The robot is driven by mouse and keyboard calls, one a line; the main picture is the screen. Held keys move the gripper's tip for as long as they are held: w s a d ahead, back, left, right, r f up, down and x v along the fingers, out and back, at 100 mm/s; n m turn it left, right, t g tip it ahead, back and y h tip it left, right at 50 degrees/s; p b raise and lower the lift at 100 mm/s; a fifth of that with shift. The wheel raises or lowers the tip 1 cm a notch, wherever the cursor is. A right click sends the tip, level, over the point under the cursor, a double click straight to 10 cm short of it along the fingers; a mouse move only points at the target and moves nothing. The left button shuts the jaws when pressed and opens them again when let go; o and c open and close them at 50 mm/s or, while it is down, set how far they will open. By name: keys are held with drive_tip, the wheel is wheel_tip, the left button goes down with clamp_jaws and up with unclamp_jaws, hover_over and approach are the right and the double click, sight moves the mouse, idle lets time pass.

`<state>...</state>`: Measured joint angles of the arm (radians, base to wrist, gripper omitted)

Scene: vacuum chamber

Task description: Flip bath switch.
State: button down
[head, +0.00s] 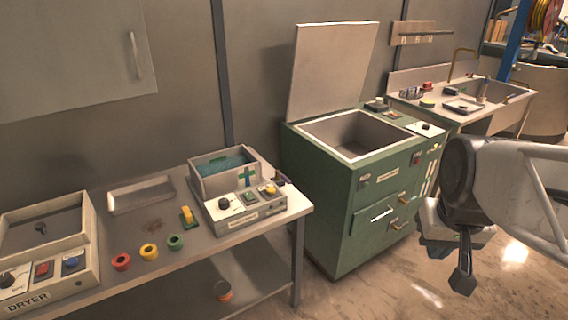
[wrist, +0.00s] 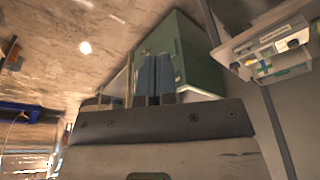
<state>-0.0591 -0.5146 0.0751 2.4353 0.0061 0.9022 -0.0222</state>
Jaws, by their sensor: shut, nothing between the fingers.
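The bath (head: 205,190) is a pale box holding blue liquid, on the left bench. Its sloped front panel carries a black knob (head: 225,203), a small green switch (head: 249,197) and a yellow knob (head: 269,191). Which way the switch is set is too small to tell. My gripper (head: 463,282) hangs at the right, in front of the green cabinet and well apart from the bath. Its fingers also show in the wrist view (wrist: 154,78), closed together and empty. A pale unit on a bench (wrist: 270,45) shows at the right of the wrist view, tilted.
The green cabinet (head: 330,210) with raised lid (head: 332,70) stands between the bench (head: 140,268) and my gripper. A dryer box (head: 45,245), red, yellow and green rings (head: 148,251), a yellow item (head: 187,216) and a tray (head: 141,194) are on the bench. Floor before the cabinet is clear.

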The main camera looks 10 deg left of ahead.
drive_tip(key=w+a+r+n, duration=0.1)
drive_tip(key=w+a, duration=0.3)
drive_tip(key=w, duration=0.2)
drive_tip(key=w+a+n, duration=0.1)
drive_tip(key=w+a, duration=0.2)
drive_tip(key=w, duration=0.3)
drive_tip(key=n+y, duration=0.2)
drive_tip(key=n, duration=0.4)
hover_over(247, 193)
drive_tip(key=s+d, duration=0.3)
wheel_tip(247, 193, down, 16)
drive_tip(key=shift+s+d+r, duration=0.15)
drive_tip(key=shift+r, duration=0.05)
drive_tip(key=shift+f, duration=0.1)
drive_tip(key=x, duration=1.2)
drive_tip(key=shift+s+f, duration=0.15)
drive_tip(key=shift+s, duration=0.05)
drive_tip(key=shift+a+f+y, duration=0.2)
drive_tip(key=shift+f+y, duration=0.1)
drive_tip(key=shift+f, duration=0.45)
drive_tip(key=shift+w, duration=0.1)
